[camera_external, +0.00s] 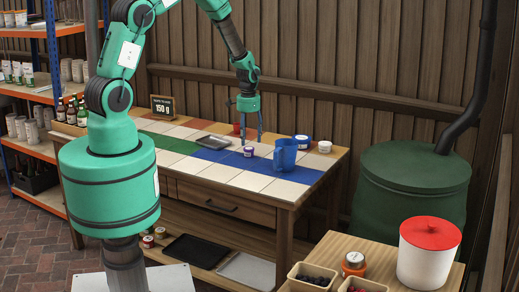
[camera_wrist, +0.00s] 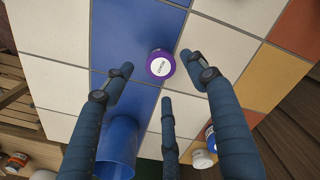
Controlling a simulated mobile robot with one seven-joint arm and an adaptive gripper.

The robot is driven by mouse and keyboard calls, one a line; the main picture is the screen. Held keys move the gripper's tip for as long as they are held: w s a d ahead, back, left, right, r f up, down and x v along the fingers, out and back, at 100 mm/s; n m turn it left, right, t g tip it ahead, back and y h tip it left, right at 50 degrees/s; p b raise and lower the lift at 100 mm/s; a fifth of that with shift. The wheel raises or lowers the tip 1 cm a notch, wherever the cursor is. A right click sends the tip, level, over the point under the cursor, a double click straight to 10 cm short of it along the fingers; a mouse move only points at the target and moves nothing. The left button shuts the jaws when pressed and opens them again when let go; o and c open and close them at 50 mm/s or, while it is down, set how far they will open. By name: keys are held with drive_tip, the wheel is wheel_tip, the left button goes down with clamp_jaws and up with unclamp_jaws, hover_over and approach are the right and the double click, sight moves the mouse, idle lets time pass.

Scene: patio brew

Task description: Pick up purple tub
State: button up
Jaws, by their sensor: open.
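The purple tub (camera_wrist: 160,64) shows in the wrist view as a round purple lid with a white label, standing on the tiled table top at a blue and white tile border. In the external view the tub (camera_external: 248,152) is small, white and purple, left of the blue pitcher (camera_external: 285,156). My gripper (camera_external: 251,139) points down over the table. In the wrist view my gripper (camera_wrist: 157,74) has its fingers spread, with the tub showing between and just beyond the tips. The fingers look apart from it, and nothing is held. The height gap is hard to judge.
The blue pitcher (camera_wrist: 117,148) stands close by my left finger in the wrist view. A blue-lidded tub (camera_external: 302,142) and a white cup (camera_external: 324,147) stand at the table's right. A red cup (camera_external: 239,129) and dark tray (camera_external: 213,142) sit behind and left.

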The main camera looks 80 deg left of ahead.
sight(249, 148)
drive_tip(key=shift+f, duration=0.4)
drive_tip(key=shift+f+b, duration=0.4)
drive_tip(key=shift+f, duration=2.2)
drive_tip(key=shift+c, duration=0.5)
drive_tip(key=c, duration=1.1)
